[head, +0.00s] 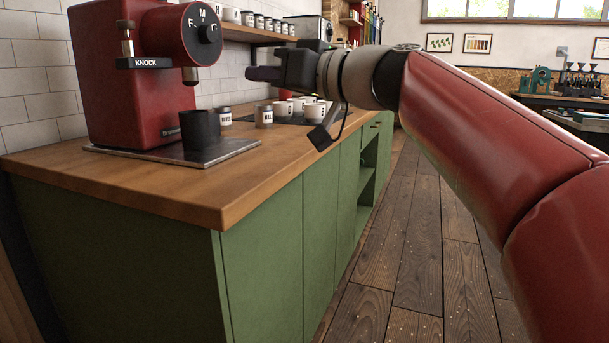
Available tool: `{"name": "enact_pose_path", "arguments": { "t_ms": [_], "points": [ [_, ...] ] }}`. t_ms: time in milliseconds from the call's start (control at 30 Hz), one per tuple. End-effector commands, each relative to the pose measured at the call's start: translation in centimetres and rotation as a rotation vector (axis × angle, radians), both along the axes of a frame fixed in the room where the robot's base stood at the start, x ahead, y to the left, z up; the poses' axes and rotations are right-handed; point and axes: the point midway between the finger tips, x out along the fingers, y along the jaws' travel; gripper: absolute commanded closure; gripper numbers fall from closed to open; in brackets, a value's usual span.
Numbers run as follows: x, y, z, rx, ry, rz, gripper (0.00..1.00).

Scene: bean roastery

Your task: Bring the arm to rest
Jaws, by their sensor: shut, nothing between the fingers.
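My red arm reaches in from the right side of the head view. My gripper (264,75) is at its end, above the wooden counter (255,178), pointing left towards the red grinder (125,85). The gripper is shut and empty, and a gap shows between it and the grinder. A small dark attachment with a cable hangs below the wrist.
A black cup (200,130) stands on the metal tray (168,154) under the grinder. Several labelled tins (264,116) and white cups (284,108) stand behind, below a wall shelf (240,33). Right of the green cabinets (262,262), the wooden floor (400,250) is clear.

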Motion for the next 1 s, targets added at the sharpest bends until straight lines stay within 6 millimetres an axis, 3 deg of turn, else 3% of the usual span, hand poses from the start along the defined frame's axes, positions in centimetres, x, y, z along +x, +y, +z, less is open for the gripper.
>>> {"name": "enact_pose_path", "arguments": {
  "t_ms": [167,267,400,600,700,800,1000],
  "points": [
    [-2.3,-2.4,-6.8,-0.138,0.202,-0.100,1.00],
    [-4.6,-4.8,-12.3,-0.239,0.349,-0.190,1.00],
    [-9.0,-9.3,-21.1,-0.389,0.562,-0.357,1.00],
    [-16.0,-16.0,-31.7,-0.573,0.780,-0.608,1.00],
    [-18.7,-18.5,-35.4,-0.639,0.841,-0.708,1.00],
    [-20.6,-20.3,-37.7,-0.683,0.877,-0.776,1.00],
    [-21.7,-21.3,-39.1,-0.711,0.896,-0.821,1.00]
  ]
}}
